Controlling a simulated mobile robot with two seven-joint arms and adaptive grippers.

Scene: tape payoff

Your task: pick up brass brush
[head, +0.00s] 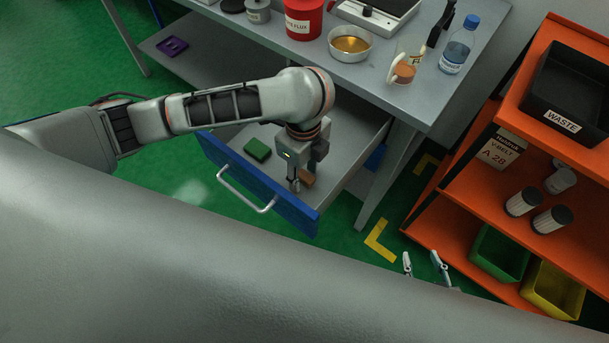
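An open drawer (229,165) with a blue front sticks out from under the grey workbench. A small brown block-like thing (308,178), perhaps the brass brush, lies in the drawer near its front right; its bristles cannot be made out. My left gripper (297,184) reaches down into the drawer right beside the brown thing and partly covers it. Whether its fingers are apart or closed on it cannot be seen. My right gripper (426,266) shows only its two fingertips above my grey body, spread apart and empty.
A green block (257,149) lies in the drawer at the left. The bench (400,103) above holds a red flux tub (303,20), a metal bowl (350,44) and a bottle (458,45). An orange shelf (470,190) with bins stands at the right.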

